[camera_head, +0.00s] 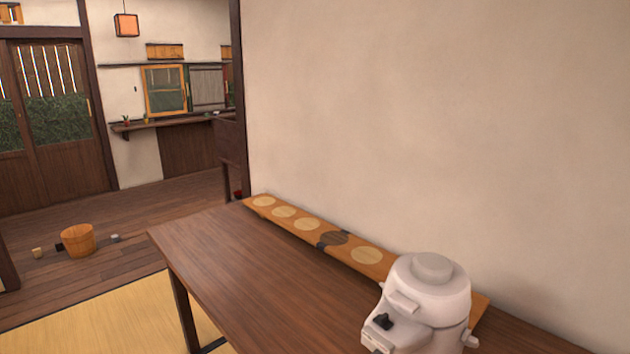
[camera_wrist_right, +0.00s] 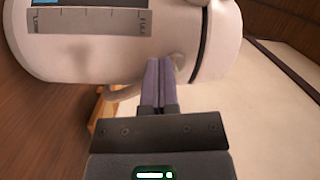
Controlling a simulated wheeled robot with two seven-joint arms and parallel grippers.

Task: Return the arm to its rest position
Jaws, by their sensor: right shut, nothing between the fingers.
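My right gripper (camera_wrist_right: 165,65) shows in the right wrist view. Its two dark fingers are shut together with nothing between them. The fingertips overlap the lower edge of a white appliance (camera_wrist_right: 130,55), and I cannot tell whether they touch it. Neither gripper and neither arm shows in the head view. The same white, rounded appliance, which looks like a rice cooker (camera_head: 432,296), stands upright on the dark wooden table (camera_head: 235,275) at the lower right of the head view.
An orange-brown board (camera_head: 312,232) with several round pads lies along the table's wall side, partly behind the appliance. A plain wall (camera_head: 430,120) rises behind it. The table's left part is clear. A wooden bucket (camera_head: 78,241) stands on the floor at far left.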

